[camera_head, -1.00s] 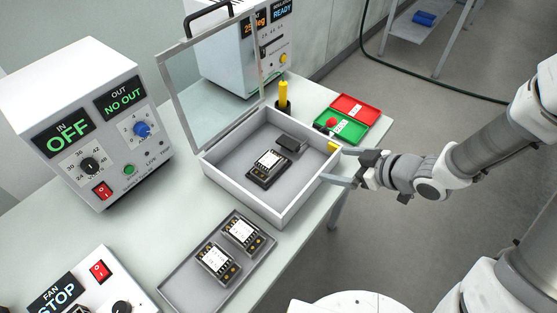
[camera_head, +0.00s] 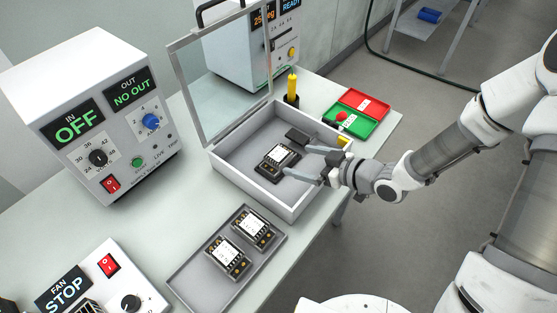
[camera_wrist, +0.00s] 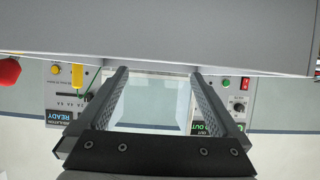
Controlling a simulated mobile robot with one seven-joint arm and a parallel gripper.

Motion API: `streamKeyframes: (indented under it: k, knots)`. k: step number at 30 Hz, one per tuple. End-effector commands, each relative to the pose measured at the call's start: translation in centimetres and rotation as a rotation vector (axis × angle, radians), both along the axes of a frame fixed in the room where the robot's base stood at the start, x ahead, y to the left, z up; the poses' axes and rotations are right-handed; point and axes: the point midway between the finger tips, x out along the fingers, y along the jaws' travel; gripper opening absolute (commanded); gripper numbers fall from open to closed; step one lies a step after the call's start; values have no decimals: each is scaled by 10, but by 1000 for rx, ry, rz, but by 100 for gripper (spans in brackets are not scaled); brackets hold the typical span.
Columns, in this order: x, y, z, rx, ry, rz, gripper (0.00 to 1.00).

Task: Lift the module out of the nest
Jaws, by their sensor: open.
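The module (camera_head: 279,155), dark with a white label face, sits in the nest (camera_head: 269,173) on the floor of the open grey box (camera_head: 229,168). My gripper (camera_head: 297,162) is open and empty, reaching in over the box's right wall. Its fingers point left, close to the module's right side in the picture; I cannot tell how far above it they are. In the wrist view the two open fingers (camera_wrist: 158,75) show with nothing between them, and the module is not visible there.
The glass lid (camera_head: 222,85) stands open behind the box. A dark block (camera_head: 298,135) lies near the back wall inside. A tray with two similar modules (camera_head: 181,285) lies in front. Red (camera_head: 364,101) and green trays, a yellow-topped post (camera_head: 292,85) and the power supply (camera_head: 65,95) surround it.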

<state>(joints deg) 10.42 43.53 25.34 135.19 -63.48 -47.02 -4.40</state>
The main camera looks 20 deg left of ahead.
Motion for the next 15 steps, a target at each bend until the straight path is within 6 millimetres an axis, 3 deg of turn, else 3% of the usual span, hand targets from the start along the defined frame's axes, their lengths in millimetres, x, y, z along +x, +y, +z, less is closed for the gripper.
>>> streamKeyframes:
  k: [15]
  knots:
    - [17,48,-28,0,1,2,100]
